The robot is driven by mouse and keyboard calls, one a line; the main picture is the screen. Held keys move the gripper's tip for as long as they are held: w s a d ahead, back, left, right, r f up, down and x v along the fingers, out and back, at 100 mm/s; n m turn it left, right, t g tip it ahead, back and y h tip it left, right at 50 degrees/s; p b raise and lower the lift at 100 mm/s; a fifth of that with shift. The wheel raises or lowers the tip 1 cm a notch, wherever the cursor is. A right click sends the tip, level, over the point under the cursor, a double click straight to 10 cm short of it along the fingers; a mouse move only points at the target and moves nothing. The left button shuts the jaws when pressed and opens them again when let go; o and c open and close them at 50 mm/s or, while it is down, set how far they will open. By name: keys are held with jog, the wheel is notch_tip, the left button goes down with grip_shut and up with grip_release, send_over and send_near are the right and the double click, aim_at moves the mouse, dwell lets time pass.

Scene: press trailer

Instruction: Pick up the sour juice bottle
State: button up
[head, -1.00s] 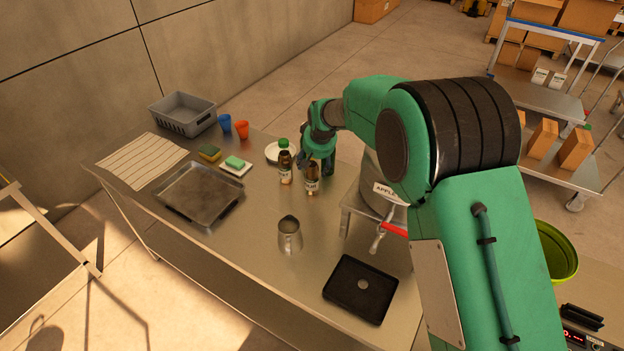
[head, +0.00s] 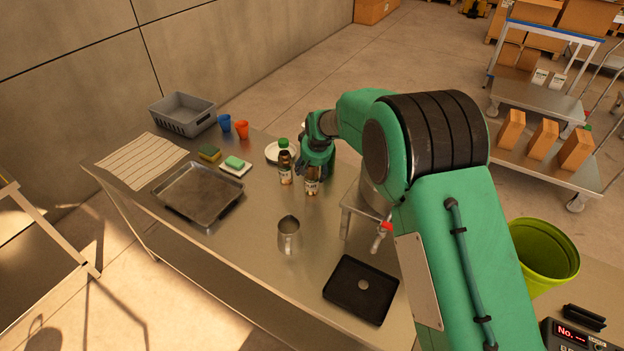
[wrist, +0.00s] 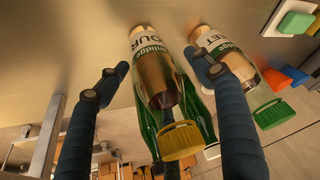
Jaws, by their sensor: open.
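The sour juice bottle (head: 312,187) stands upright on the metal table, its top hidden by my gripper (head: 314,170) in the head view. In the wrist view the bottle (wrist: 152,62) shows a label reading "OUR" and a yellow cap. It lies between the two blue fingers of my gripper (wrist: 156,62), which are open and spread to either side. The right finger passes in the narrow space between this bottle and a second bottle (wrist: 222,48) labelled "ET" with a green cap. That second bottle also stands just left of the sour one in the head view (head: 285,168).
A white plate (head: 272,153) lies behind the bottles. A metal pitcher (head: 289,236), a black tray (head: 350,296) and a tapped container (head: 372,195) stand nearer. Sponges, cups, a metal tray (head: 190,192) and a grey basket (head: 170,122) are to the left.

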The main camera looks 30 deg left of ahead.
jog(key=shift+c, duration=0.2)
grip_shut()
jog(key=shift+r, duration=0.2)
jog(key=shift+r+p, duration=0.55)
jog(key=shift+r, duration=4.3)
